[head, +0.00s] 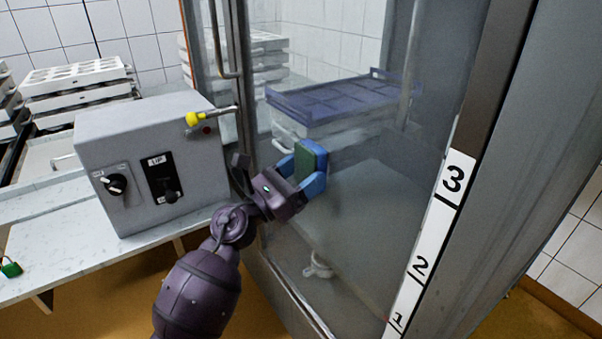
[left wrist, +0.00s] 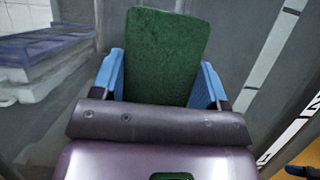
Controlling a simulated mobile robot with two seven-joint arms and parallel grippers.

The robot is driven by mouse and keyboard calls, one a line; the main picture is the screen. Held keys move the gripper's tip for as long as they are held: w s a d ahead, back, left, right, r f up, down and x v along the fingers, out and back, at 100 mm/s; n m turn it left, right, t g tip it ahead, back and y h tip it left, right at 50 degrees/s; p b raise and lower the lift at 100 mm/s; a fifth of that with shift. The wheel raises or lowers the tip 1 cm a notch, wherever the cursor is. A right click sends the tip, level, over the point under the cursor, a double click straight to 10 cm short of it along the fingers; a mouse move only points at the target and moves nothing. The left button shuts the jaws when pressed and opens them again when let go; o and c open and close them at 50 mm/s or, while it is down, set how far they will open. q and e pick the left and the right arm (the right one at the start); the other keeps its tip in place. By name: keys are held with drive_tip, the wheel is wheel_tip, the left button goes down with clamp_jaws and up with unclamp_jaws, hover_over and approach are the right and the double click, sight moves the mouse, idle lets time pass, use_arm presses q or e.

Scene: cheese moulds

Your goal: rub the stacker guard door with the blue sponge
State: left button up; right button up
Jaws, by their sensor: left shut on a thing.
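My left gripper (head: 310,172) is shut on the blue sponge (head: 311,160), which has a green scouring face. In the left wrist view the sponge (left wrist: 166,55) stands upright between the blue fingers, green face toward the camera. The stacker guard door (head: 375,190) is a clear panel in a grey metal frame, with a bar handle at its upper left. The sponge is in front of the panel, close to it; I cannot tell whether it touches.
A grey control box (head: 150,165) with a knob, a switch and a yellow-tipped part stands on a pale bench left of the door. White mould trays (head: 75,78) are stacked behind it. A blue mould block (head: 335,97) shows behind the panel. A numbered strip (head: 433,235) runs along the right.

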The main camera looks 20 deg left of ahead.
sight(331, 171)
use_arm(q)
drive_tip(key=shift+w+d, duration=0.1)
drive_tip(key=shift+d, duration=0.05)
drive_tip(key=shift+d, duration=0.1)
drive_tip(key=shift+s+d+r+p, duration=0.1)
drive_tip(key=shift+s+d+p, duration=0.25)
drive_tip(key=shift+s+d, duration=0.85)
drive_tip(key=shift+d, duration=0.3)
drive_tip(key=shift+a, duration=0.1)
drive_tip(key=shift+w+a+b, duration=0.5)
drive_tip(key=shift+w+a, duration=0.8)
drive_tip(key=shift+a, duration=0.25)
